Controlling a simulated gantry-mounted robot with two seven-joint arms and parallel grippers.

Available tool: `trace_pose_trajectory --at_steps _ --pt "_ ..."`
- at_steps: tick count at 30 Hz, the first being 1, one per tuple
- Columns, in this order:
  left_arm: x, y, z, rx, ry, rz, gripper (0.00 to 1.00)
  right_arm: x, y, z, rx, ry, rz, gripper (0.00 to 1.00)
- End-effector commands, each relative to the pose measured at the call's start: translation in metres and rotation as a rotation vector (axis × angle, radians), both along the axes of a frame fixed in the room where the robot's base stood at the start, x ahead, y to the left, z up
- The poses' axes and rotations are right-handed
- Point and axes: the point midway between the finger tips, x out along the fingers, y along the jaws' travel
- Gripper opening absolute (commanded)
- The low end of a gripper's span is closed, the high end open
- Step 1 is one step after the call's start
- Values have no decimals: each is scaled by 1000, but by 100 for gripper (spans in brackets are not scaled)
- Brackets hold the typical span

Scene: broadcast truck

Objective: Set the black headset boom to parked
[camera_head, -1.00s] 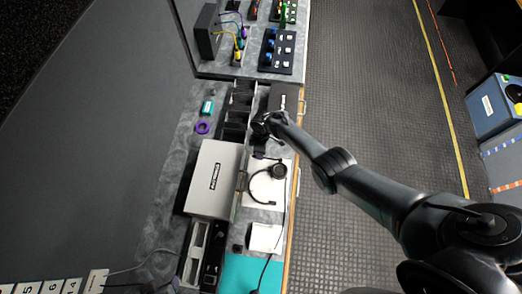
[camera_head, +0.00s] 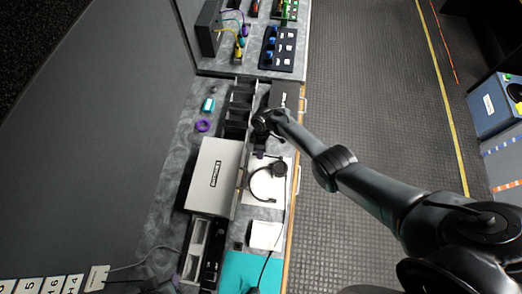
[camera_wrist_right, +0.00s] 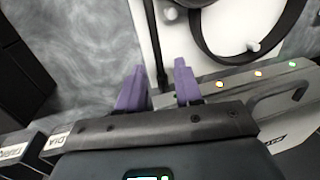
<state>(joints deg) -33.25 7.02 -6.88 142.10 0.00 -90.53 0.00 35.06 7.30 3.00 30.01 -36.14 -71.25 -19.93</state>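The black headset (camera_head: 279,169) lies on a white board (camera_head: 268,212) on the counter, with its curved band to the lower left. In the right wrist view its dark band (camera_wrist_right: 208,48) curves across the white board (camera_wrist_right: 178,35). A thin black rod (camera_wrist_right: 155,45), apparently the boom, runs down from the top edge towards the gap between my purple fingertips. My right gripper (camera_wrist_right: 160,86) is open, its fingers apart on either side of the rod's lower end. I cannot tell if they touch it. In the head view this gripper (camera_head: 259,154) is just above the headset. My left gripper is not visible.
A grey box (camera_head: 213,178) stands left of the headset. Black bins (camera_head: 238,105) and a dark box (camera_head: 284,95) sit beyond it. A white card (camera_head: 265,236) and teal mat (camera_head: 240,272) lie nearer. The counter's wooden edge (camera_head: 296,185) is close on the right.

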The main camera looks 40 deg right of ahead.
Motion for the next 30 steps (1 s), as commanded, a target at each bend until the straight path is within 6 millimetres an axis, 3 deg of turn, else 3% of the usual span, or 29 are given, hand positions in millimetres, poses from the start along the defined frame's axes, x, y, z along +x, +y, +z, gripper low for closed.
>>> trace_pose_trajectory --at_steps 18,30 --pt "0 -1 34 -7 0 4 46 13 -12 91 0 0 -2 35" --pt "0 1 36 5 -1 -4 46 14 -14 101 -2 1 -1 35"
